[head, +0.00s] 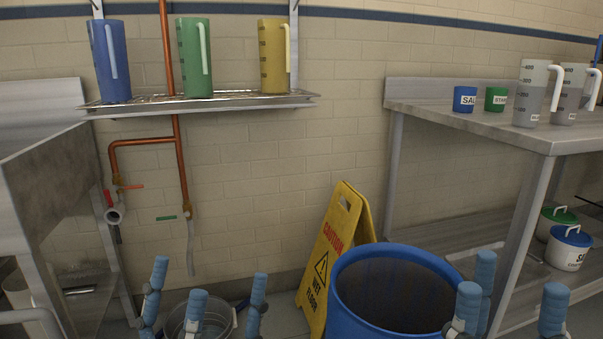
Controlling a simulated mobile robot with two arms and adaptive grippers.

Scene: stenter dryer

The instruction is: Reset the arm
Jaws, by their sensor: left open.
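My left gripper (208,289) shows at the bottom left of the head view, with its blue-tipped fingers pointing up and spread apart. It is open, and nothing shows between its fingers. My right gripper (512,292) shows at the bottom right. Its blue-tipped fingers are also spread apart with nothing held. It stands in front of the right side of a blue barrel (346,306). The lower parts of both grippers and both arms are cut off by the bottom edge.
A metal bucket (222,327) stands behind my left gripper. A yellow caution sign (325,257) leans beside the barrel. A wall shelf (222,101) holds blue, green and yellow jugs. A metal table (480,120) at right bears cups and clear jugs. A metal sink (45,185) stands left.

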